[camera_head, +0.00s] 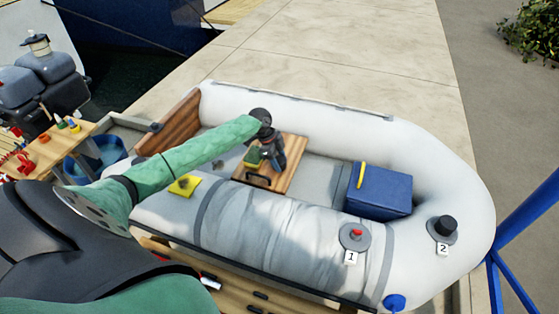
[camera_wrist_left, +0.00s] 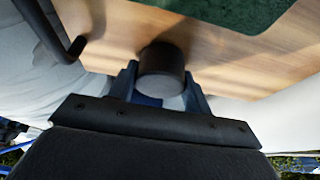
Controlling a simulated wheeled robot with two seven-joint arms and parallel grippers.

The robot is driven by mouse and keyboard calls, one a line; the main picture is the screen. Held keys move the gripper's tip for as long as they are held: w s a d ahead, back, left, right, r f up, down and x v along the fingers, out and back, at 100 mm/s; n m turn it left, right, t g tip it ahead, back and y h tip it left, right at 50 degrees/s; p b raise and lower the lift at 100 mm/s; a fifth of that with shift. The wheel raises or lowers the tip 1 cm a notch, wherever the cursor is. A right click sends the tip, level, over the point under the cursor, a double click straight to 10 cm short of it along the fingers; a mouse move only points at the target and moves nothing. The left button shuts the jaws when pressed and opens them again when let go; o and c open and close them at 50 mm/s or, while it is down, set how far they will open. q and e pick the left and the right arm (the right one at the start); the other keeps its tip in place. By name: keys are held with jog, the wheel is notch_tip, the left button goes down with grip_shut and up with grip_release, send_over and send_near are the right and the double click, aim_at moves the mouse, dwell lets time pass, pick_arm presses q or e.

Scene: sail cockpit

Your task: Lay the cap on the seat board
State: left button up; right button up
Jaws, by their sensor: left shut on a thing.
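My left gripper (camera_head: 268,160) is over the wooden seat board (camera_head: 291,172) inside the grey inflatable boat. In the left wrist view its fingers (camera_wrist_left: 160,88) are shut on a black round cap (camera_wrist_left: 162,60). The cap is in front of the wood of the seat board (camera_wrist_left: 225,65); I cannot tell whether it touches. In the head view I cannot make out the cap at the gripper. My right gripper is not in view.
A green block (camera_head: 253,157) and a black handle (camera_head: 258,180) are on the board. A blue box (camera_head: 379,190) stands to the right. Valve 1 (camera_head: 355,236) shows red; valve 2 (camera_head: 443,227) has a black top. A yellow cloth (camera_head: 184,186) lies left.

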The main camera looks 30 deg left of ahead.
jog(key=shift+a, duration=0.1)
pick_arm(q)
jog(key=o, duration=0.9)
jog(key=shift+f, duration=0.1)
jog(key=shift+o, duration=0.2)
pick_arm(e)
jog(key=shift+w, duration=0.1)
pick_arm(q)
jog(key=shift+a+r, duration=0.1)
jog(key=shift+r, duration=0.2)
jog(key=b+v, duration=0.1)
jog(key=v, duration=1)
jog(key=shift+r+b, duration=0.25)
jog(key=shift+b, duration=0.1)
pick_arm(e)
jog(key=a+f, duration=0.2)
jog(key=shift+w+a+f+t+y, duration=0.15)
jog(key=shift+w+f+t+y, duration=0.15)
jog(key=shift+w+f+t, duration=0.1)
pick_arm(q)
jog(key=shift+a, duration=0.15)
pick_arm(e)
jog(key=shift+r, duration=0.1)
